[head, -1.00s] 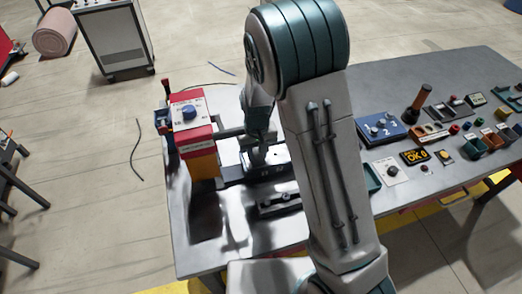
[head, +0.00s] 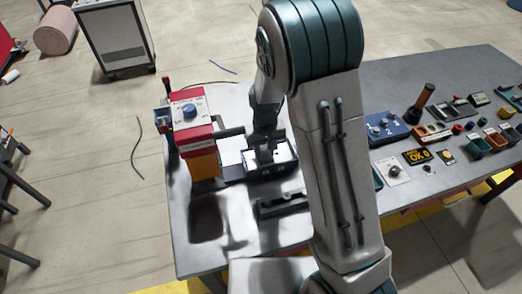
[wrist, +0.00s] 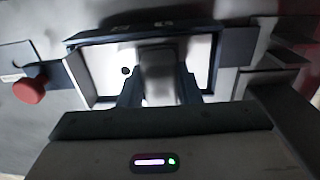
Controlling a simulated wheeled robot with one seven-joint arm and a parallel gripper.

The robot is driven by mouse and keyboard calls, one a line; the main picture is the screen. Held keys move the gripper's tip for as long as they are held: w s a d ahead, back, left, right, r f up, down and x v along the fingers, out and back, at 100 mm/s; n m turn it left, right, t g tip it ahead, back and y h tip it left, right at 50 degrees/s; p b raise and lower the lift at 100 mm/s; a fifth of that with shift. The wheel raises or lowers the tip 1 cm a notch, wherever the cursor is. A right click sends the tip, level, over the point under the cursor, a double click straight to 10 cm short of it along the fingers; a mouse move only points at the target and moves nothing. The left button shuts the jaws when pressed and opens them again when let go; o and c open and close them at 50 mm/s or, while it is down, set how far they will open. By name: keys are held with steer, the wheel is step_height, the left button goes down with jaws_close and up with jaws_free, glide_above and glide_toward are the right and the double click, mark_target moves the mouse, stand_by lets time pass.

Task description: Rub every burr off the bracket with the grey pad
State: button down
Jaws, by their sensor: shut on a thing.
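The bracket (wrist: 100,68) is a pale, flat plate with a dark round hole, lying inside a dark frame in the wrist view. It also shows as a white patch in the head view (head: 252,158). My gripper (wrist: 160,92) is shut on the grey pad (wrist: 160,62), a block held between its two dark fingers over the middle of the plate. In the head view my gripper (head: 266,148) is above the dark frame (head: 272,171). I cannot tell whether the pad touches the plate. No burrs can be made out, and the pad hides part of the plate.
A red and yellow machine with a blue knob (head: 190,111) stands close left of the frame. A dark slotted bar (head: 283,203) lies in front. A red button (wrist: 29,90) shows at left in the wrist view. A blue box (head: 383,130) and several small parts fill the right side.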

steer(key=shift+d, duration=0.35)
steer(key=shift+a, duration=0.3)
steer(key=shift+s+a, duration=0.2)
steer(key=shift+a, duration=0.35)
steer(key=shift+s+a, duration=0.15)
steer(key=shift+a, duration=0.4)
steer(key=shift+d, duration=0.2)
steer(key=shift+w+d, duration=0.2)
steer(key=shift+d, duration=0.35)
steer(key=shift+w+d, duration=0.2)
steer(key=shift+d, duration=0.35)
steer(key=shift+s+a, duration=0.2)
steer(key=shift+a, duration=0.4)
steer(key=shift+s+a, duration=0.15)
steer(key=shift+a, duration=0.45)
steer(key=shift+a+r, duration=0.15)
steer(key=shift+a, duration=0.05)
step_height(320, 180, up, 3)
steer(key=shift+d+f+p, duration=0.1)
steer(key=shift+d+p, duration=0.05)
steer(key=shift+p, duration=0.65)
steer(key=shift+r+p, duration=1.55)
steer(key=shift+r, duration=0.95)
steer(key=shift+r, duration=0.1)
